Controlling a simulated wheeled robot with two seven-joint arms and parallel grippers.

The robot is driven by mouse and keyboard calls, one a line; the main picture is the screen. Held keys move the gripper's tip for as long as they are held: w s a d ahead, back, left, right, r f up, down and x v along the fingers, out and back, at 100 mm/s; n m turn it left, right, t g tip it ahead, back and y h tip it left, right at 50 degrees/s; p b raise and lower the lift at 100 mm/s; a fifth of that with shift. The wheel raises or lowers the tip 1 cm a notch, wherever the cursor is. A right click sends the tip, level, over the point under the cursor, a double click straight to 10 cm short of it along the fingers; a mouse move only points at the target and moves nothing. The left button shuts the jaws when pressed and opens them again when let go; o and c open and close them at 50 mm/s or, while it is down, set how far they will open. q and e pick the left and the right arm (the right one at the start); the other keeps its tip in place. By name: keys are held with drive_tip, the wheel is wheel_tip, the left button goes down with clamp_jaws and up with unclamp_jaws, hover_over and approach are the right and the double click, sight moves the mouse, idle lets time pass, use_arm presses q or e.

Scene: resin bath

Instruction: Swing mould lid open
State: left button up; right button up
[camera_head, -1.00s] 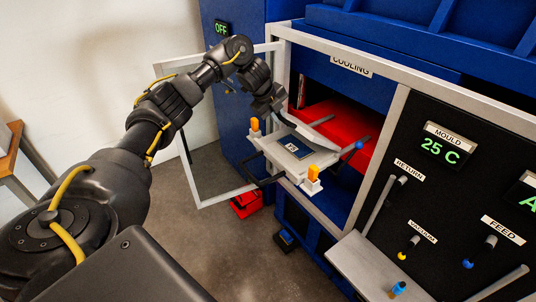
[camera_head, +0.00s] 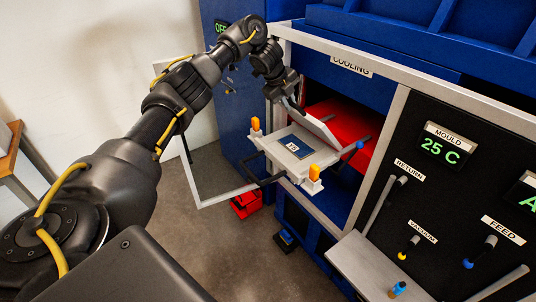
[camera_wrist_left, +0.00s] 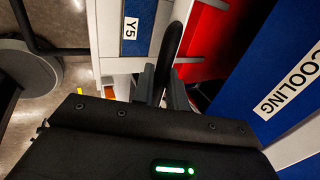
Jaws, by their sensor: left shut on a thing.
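The mould (camera_head: 283,157) is a pale grey block pulled out in front of the red bay, with orange-topped clamps at its corners. A blue Y5 panel lies on its top face and also shows in the wrist view (camera_wrist_left: 137,28). A grey plate (camera_head: 320,130), apparently the lid, stands tilted up at the mould's back right edge. My left gripper (camera_head: 297,107) is at the upper end of this plate. In the wrist view its fingers (camera_wrist_left: 163,88) are shut on a black bar-shaped handle (camera_wrist_left: 173,48). The lid's hinge is not clearly seen. My right gripper is out of view.
An open framed glass door (camera_head: 215,198) stands left of the mould. The grey cabinet frame (camera_head: 385,150) and the black control panel (camera_head: 450,220) are on the right. A grey shelf (camera_head: 375,270) juts out below. A red box (camera_head: 246,205) sits on the floor.

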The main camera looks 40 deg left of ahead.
use_arm(q)
drive_tip(key=shift+r, duration=0.1)
drive_tip(key=shift+w+d+r, duration=0.25)
drive_tip(key=shift+w+r, duration=0.2)
drive_tip(key=shift+w, duration=0.4)
drive_tip(key=shift+w+d+r, duration=0.3)
drive_tip(key=shift+w+r, duration=0.2)
drive_tip(key=shift+w, duration=0.3)
drive_tip(key=shift+w+d+r, duration=0.25)
drive_tip(key=shift+w+r, duration=0.2)
drive_tip(key=shift+w, duration=0.4)
drive_tip(key=shift+a, duration=0.1)
